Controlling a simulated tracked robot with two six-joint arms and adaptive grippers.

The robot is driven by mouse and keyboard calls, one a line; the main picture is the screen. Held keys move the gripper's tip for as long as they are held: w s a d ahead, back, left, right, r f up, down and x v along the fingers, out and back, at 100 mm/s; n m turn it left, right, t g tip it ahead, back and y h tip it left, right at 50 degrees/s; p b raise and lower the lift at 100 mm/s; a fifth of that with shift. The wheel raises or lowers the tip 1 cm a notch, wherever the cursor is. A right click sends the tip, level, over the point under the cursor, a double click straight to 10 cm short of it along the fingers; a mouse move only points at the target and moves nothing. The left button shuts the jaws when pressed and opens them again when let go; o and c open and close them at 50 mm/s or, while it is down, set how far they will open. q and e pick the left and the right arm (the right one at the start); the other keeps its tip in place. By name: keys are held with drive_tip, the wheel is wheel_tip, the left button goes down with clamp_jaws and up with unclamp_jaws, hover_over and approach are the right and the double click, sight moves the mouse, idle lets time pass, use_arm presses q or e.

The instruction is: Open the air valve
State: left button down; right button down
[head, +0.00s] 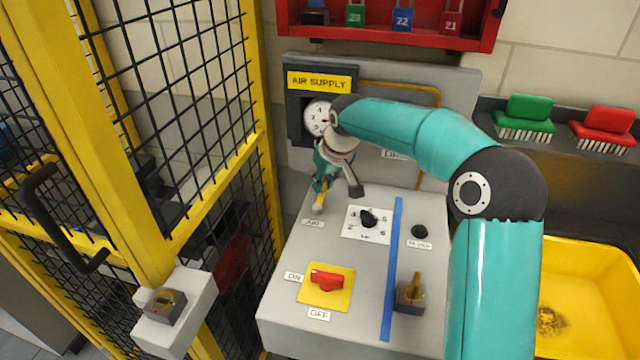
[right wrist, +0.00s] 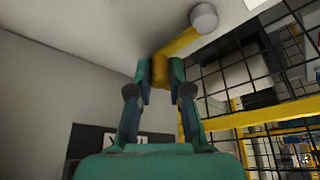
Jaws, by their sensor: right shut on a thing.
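The air valve's yellow lever (head: 320,201) stands at the back left of the grey console, behind a small white label. My right gripper (head: 322,184) reaches it from above and behind, and is shut on the lever. In the right wrist view the two fingertips (right wrist: 160,72) close on the end of the yellow lever (right wrist: 182,42). The lever runs from there to a round grey pivot (right wrist: 204,18). In the head view my gripper and wrist hide part of the lever. My left gripper is not in view.
The console carries a black dial (head: 369,218), a red switch (head: 327,280), a black button (head: 419,231) and a key-like brass handle (head: 413,290). A pressure gauge (head: 318,118) is behind my wrist. A yellow mesh fence (head: 262,150) stands close on the left. A yellow bin (head: 590,255) is at right.

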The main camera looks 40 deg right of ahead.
drive_tip(key=c, duration=1.1)
unclamp_jaws()
drive_tip(key=shift+r, duration=0.1)
drive_tip(key=v, duration=1.1)
drive_tip(key=shift+s+r, duration=0.25)
drive_tip(key=shift+r, duration=0.1)
